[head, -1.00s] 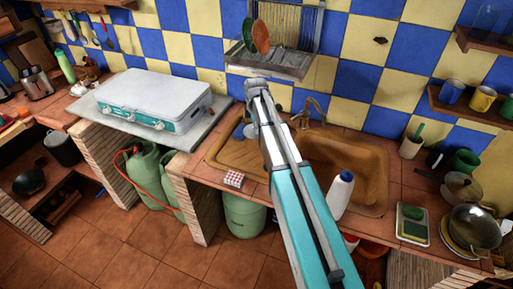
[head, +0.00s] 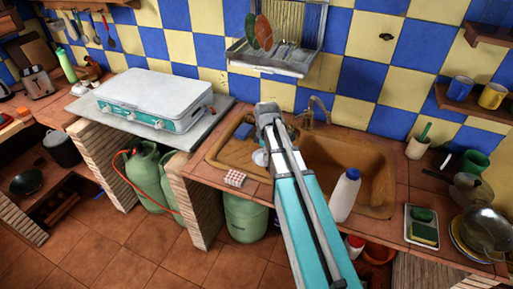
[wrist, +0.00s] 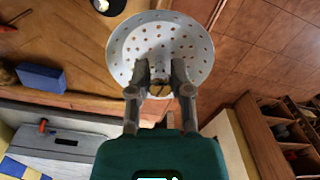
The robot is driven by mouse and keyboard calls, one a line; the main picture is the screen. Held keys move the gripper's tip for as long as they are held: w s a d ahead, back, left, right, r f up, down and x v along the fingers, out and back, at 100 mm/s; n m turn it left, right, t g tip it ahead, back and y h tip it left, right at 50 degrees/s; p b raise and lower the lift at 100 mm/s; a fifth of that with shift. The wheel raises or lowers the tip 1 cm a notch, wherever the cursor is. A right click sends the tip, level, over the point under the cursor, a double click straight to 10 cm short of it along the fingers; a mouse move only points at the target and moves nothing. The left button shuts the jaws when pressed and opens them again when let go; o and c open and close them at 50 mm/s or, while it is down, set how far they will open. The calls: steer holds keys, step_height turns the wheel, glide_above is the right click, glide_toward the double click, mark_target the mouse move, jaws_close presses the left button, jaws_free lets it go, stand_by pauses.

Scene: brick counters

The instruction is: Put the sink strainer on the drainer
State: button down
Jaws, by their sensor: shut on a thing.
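The sink strainer is a white, round, perforated disc (wrist: 190,42) in the wrist view. My gripper (wrist: 160,78) is shut on its middle, with the fingertips covering the grip point. In the head view my gripper (head: 267,112) is above the left part of the brown sink unit, and a pale edge of the strainer (head: 260,158) shows beside my arm. The brown ribbed drainer (head: 228,153) lies left of the basin, partly hidden by my arm. I cannot tell the gap between strainer and drainer.
A blue block (head: 243,130) lies at the drainer's back; it also shows in the wrist view (wrist: 40,78). A tap (head: 315,108) stands behind the basin (head: 350,165). A wall rack (head: 280,62) hangs above.

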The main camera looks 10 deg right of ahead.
steer(key=w+a+f+b, duration=0.2)
steer(key=w+f+b, duration=0.3)
steer(key=w, duration=0.4)
steer(key=b, duration=0.4)
glide_above(251, 159)
steer(key=f, duration=0.2)
steer(key=s+f, duration=0.1)
steer(key=f, duration=0.1)
steer(key=shift+d, duration=0.15)
steer(key=shift+w+f+b, duration=0.45)
steer(key=shift+f+b, duration=0.15)
steer(key=shift+f, duration=0.05)
steer(key=shift+f+b, duration=1.4)
steer(key=shift+f, duration=0.1)
steer(key=c, duration=0.5)
jaws_free()
steer(key=shift+c, duration=0.2)
